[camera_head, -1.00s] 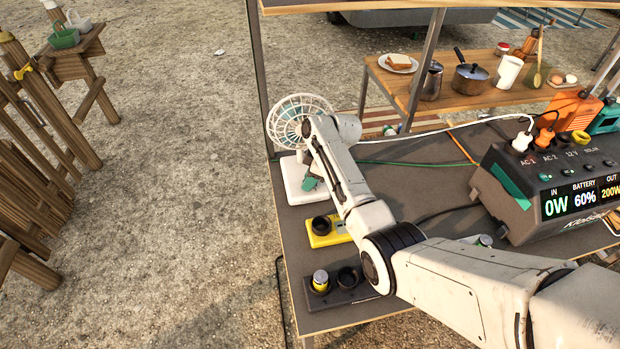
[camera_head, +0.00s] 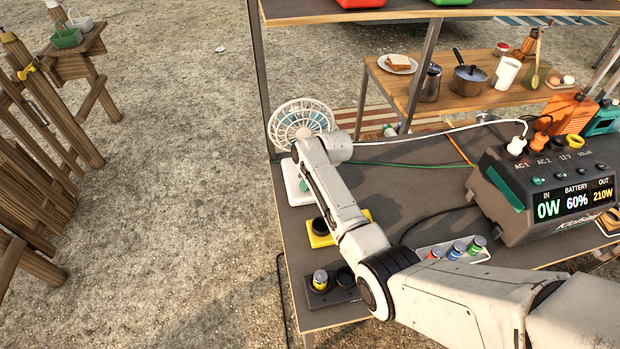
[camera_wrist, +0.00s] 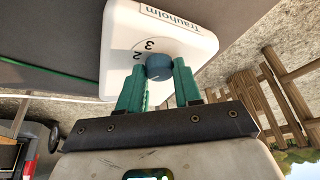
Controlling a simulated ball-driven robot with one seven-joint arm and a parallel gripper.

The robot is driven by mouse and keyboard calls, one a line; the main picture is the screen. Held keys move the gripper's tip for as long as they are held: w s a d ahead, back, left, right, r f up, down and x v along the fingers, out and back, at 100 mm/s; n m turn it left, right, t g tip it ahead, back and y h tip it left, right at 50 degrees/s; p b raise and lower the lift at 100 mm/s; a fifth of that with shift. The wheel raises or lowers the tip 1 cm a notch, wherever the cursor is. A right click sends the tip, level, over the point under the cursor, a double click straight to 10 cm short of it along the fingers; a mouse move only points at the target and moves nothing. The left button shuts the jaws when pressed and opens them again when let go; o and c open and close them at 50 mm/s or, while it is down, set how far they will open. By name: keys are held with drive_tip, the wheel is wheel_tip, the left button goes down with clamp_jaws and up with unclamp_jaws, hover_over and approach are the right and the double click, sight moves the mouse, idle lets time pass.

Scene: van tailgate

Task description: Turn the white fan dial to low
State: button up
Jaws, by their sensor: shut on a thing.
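The white fan stands at the far left of the grey tailgate table, its round cage (camera_head: 300,122) above a white base (camera_head: 294,186). In the wrist view the base (camera_wrist: 190,28) carries the name "Trauholm" and the marks 2 and 3. The round blue-grey dial (camera_wrist: 159,66) is on it. My gripper (camera_wrist: 159,82) has its green fingers shut on the dial, one on each side. The low mark cannot be made out; part of the scale is hidden. In the head view my arm hides most of the gripper and the dial.
A power station (camera_head: 550,195) reading 210W out is at right. A shelf (camera_head: 420,12) overhangs the back. A green cable (camera_head: 400,164) crosses the table.

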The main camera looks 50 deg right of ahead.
drive_tip(key=shift+m+h, duration=0.5)
drive_tip(key=shift+m, duration=0.6)
drive_tip(key=o, duration=1)
drive_tip(key=shift+a+r, duration=0.1)
drive_tip(key=v, duration=1)
drive_tip(key=shift+r+p, duration=0.3)
drive_tip(key=shift+p, duration=0.05)
